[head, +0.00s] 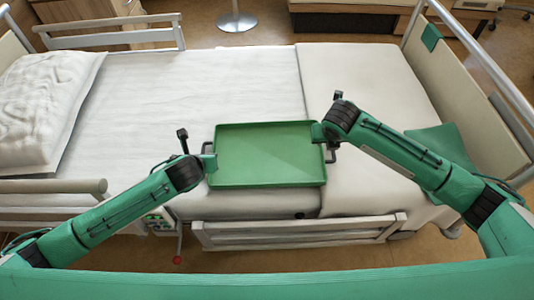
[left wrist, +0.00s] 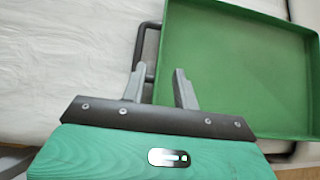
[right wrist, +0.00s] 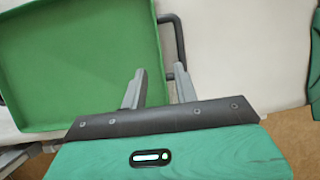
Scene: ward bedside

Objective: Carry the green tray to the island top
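The green tray (head: 265,155) lies on the bed near its front edge, with a dark loop handle at each short end. My left gripper (head: 209,162) is at the left handle. My right gripper (head: 322,133) is at the right handle. In the right wrist view its fingers (right wrist: 157,82) are apart; the left one overlaps the tray rim and the right one overlaps the handle (right wrist: 180,38). I cannot identify the island top in these views.
The bed (head: 200,85) has a pillow (head: 45,105) at the left and a low front rail (head: 300,233). A green cloth-like piece (head: 438,150) lies at the right. A side rail (head: 110,35), a round metal base (head: 237,22) and wooden furniture (head: 350,5) stand behind.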

